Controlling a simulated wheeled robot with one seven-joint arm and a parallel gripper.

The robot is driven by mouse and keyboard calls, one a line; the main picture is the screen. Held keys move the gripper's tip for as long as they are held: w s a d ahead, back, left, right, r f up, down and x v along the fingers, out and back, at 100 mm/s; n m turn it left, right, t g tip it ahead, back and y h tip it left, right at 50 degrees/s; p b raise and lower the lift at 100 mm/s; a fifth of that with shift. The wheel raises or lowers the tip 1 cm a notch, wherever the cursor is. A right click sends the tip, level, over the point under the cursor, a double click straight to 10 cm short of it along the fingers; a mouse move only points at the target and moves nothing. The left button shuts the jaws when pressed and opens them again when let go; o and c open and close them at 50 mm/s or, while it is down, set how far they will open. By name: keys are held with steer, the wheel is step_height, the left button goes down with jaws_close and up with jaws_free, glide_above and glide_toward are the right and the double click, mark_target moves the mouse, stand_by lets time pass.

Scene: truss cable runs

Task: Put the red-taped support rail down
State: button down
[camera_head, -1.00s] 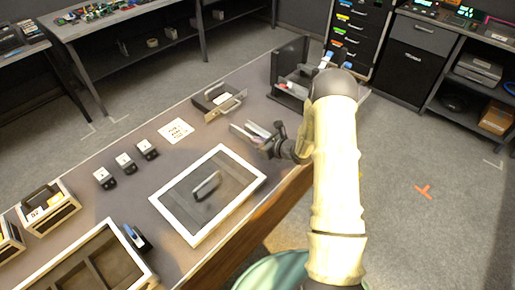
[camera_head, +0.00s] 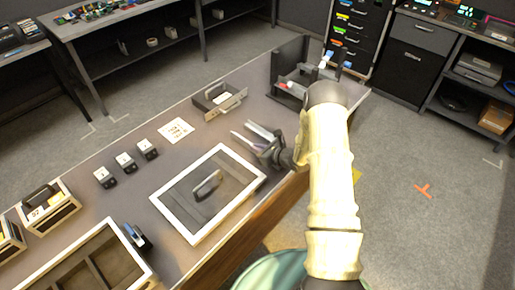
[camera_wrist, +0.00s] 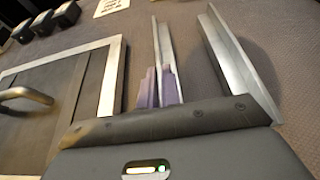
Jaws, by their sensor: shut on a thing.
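My gripper (camera_head: 262,143) is over the dark table, beyond the right edge of the white-framed tray. It is shut on a pale metal rail (camera_head: 264,131), whose long strips point away from my wrist toward the back of the table. In the wrist view the rail (camera_wrist: 240,70) shows as a bright angled strip, with a second narrower strip (camera_wrist: 165,50) to its left. Purple-grey pieces lie against the narrower strip near the dark gripper body. No red tape shows on the held part; its near end is hidden. I cannot tell whether the rail touches the table.
The white-framed tray (camera_head: 167,207) with a handled lid is close on the left. A small open bin (camera_head: 211,110), a printed card (camera_head: 176,131) and several dark blocks (camera_head: 126,162) lie beyond. A dark rack (camera_head: 293,57) stands at the table's far end.

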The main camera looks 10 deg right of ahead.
steer(key=c, duration=1.6)
jaws_free()
steer(key=shift+r, duration=0.15)
steer(key=shift+s+d, duration=0.25)
steer(key=b+v, duration=0.1)
steer(key=v, duration=1)
steer(key=shift+s+r, duration=0.15)
steer(key=shift+r, duration=0.05)
